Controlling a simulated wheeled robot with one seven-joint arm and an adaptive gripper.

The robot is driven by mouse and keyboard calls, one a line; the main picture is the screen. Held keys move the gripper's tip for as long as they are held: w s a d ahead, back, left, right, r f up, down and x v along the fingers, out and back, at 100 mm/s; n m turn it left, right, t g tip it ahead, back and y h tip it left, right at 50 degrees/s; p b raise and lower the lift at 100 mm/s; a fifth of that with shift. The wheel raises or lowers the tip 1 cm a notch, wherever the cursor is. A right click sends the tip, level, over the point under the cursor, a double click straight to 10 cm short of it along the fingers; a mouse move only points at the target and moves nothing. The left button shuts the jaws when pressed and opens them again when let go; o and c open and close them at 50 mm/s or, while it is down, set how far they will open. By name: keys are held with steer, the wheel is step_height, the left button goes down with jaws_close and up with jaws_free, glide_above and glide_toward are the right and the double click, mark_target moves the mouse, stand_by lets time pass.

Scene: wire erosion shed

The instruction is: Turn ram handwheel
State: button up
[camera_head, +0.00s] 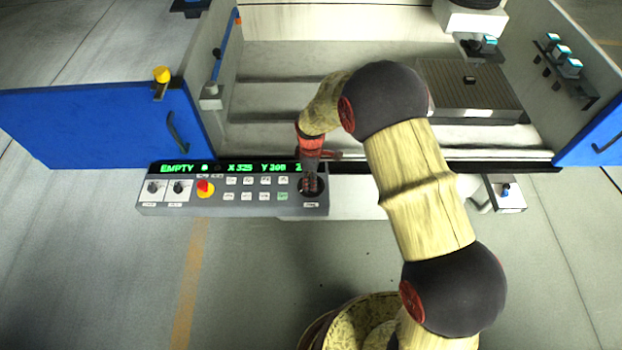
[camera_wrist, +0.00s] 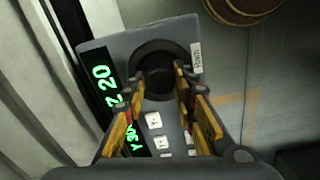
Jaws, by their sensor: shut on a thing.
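The ram handwheel (camera_wrist: 157,62) is a dark round wheel at the end of the control panel (camera_wrist: 120,57), beside a small label that seems to read "RAM". In the wrist view my gripper (camera_wrist: 165,88) has its yellow and red fingers on either side of the wheel's dark central part, shut on it. In the head view my gripper (camera_head: 311,184) points down onto the handwheel (camera_head: 314,192) at the panel's right end, and partly hides it. The panel's green display reads EMPTY, X 325, Y 300; its Z reading is partly hidden there, and shows as Z 20 in the wrist view.
The panel holds a red and yellow stop button (camera_head: 205,188), two knobs and several white keys. Behind it is the machine's open tank with a grey slotted block (camera_head: 470,90). Blue doors stand open at left (camera_head: 100,120) and right (camera_head: 595,130). A small bracket (camera_head: 506,195) sits right of my arm.

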steer(key=m, duration=1.4)
steer(key=shift+m, duration=0.3)
steer(key=m, duration=0.3)
steer(key=shift+m, duration=0.3)
steer(key=m, duration=0.3)
steer(key=shift+m, duration=0.4)
steer(key=m, duration=0.6)
steer(key=shift+p, duration=0.3)
steer(key=shift+m, duration=0.4)
steer(key=o, duration=1.2)
steer(key=shift+c, duration=0.2)
